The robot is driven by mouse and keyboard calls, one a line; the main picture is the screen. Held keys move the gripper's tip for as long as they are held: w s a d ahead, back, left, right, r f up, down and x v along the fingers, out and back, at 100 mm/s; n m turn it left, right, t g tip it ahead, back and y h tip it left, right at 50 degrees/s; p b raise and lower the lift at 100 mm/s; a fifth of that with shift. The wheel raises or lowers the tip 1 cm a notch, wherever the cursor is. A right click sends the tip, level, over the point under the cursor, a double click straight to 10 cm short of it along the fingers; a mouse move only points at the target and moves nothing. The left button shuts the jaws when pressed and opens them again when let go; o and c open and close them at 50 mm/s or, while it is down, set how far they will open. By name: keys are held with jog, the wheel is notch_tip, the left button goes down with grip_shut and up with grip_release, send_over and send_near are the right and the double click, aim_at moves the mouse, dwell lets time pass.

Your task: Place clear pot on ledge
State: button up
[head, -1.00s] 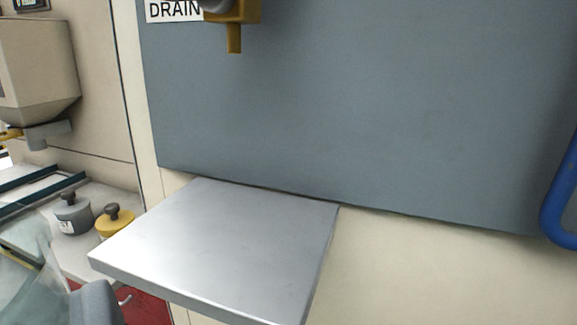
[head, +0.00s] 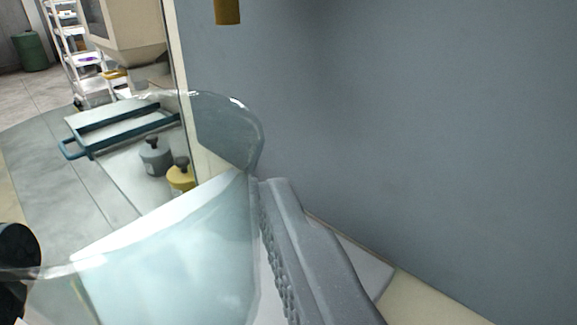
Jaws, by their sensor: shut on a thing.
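The clear pot (head: 165,265) is large and see-through and fills the lower left and middle of the head view. Its curved rim rises near the grey wall panel. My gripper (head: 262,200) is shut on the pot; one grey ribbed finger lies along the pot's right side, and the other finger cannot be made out. The ledge (head: 365,265) is a flat metal shelf on the wall. A corner of it shows right of the finger, and a pale part shows through the pot. Whether the pot touches the ledge cannot be told.
The grey wall panel (head: 430,140) stands close on the right, with a yellow spout (head: 228,12) above. Left of the ledge are a grey weight (head: 155,160), a yellow weight (head: 181,178) and a blue-framed tray (head: 120,125). A dark round thing (head: 18,255) is at the left edge.

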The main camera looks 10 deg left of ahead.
aim_at(252, 226)
jog(key=w, duration=0.4)
jog(key=w+d, duration=0.1)
jog(key=w, duration=0.1)
jog(key=shift+w+f, duration=0.25)
jog(key=shift+f, duration=0.1)
jog(key=shift+s+f+b, duration=0.1)
jog(key=shift+f+b, duration=0.55)
jog(key=shift+f, duration=1.1)
jog(key=o, duration=0.8)
jog(key=shift+f, duration=0.1)
jog(key=shift+c, duration=0.2)
jog(key=p+v, duration=0.1)
jog(key=v, duration=1.1)
jog(key=shift+s, duration=0.1)
